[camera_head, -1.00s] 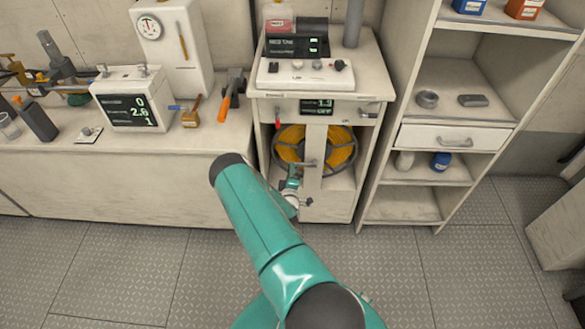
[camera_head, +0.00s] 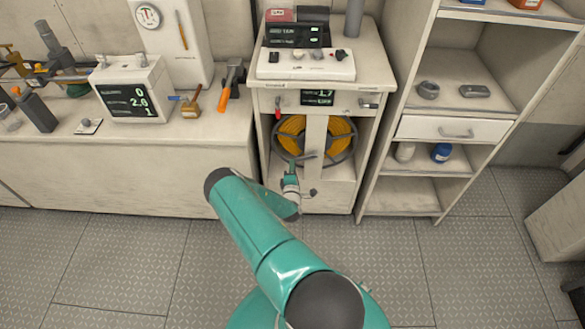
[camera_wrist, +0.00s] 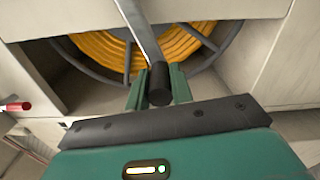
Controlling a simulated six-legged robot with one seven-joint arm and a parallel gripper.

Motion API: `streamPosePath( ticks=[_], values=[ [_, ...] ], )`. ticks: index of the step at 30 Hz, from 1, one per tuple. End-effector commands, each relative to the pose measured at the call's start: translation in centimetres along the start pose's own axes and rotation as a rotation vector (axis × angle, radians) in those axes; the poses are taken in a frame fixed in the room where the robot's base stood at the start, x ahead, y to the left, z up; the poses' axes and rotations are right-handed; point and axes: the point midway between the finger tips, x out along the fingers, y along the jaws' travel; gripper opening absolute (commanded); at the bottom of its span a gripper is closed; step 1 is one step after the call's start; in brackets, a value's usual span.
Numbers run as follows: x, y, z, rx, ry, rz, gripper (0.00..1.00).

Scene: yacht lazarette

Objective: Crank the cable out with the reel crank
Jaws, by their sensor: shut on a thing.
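The cable reel, wound with yellow-orange cable (camera_head: 291,134), sits in the open bay of the white cabinet (camera_head: 370,75). In the wrist view the cable (camera_wrist: 97,46) curves behind the crank. The reel crank's grey arm (camera_wrist: 140,30) runs down to a black knob (camera_wrist: 159,84). My gripper (camera_wrist: 160,88) is shut on that knob, one green finger on each side. In the head view my gripper (camera_head: 290,180) is small, in front of the lower part of the reel. The small display (camera_head: 318,96) above the bay reads about 1.7; its lower line is too small to read.
A red-handled lever (camera_head: 278,106) is on the cabinet front at the left, and its red tip (camera_wrist: 18,106) seems to show in the wrist view. An open shelf unit (camera_head: 447,150) stands close on the right. The workbench (camera_head: 110,165) is on the left. The floor in front is clear.

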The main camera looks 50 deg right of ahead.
Motion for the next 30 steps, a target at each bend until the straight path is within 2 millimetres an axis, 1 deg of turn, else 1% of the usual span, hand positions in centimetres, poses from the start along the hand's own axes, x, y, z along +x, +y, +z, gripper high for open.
streamPosePath(
  ticks=[4,5,6,8,16,20,23,26,30],
  values=[
    [-0.1,-0.1,0.2,-0.001,-0.004,-0.003,0.0],
    [-0.1,-0.1,0.2,-0.001,-0.004,-0.003,0.25],
    [-0.1,-0.1,0.2,-0.001,-0.004,-0.003,0.32],
    [-0.1,-0.1,0.2,0.0,-0.003,-0.002,0.44],
    [-0.1,0.0,0.1,0.001,-0.002,-0.001,0.44],
    [-0.7,-0.1,0.1,0.0,-0.001,-0.002,0.44],
    [-2.0,0.0,0.0,0.0,0.0,-0.002,0.44],
    [-4.0,-0.1,0.0,-0.001,0.0,-0.003,0.44],
    [-7.2,-0.1,0.0,-0.001,0.0,-0.003,0.44]
  ],
)
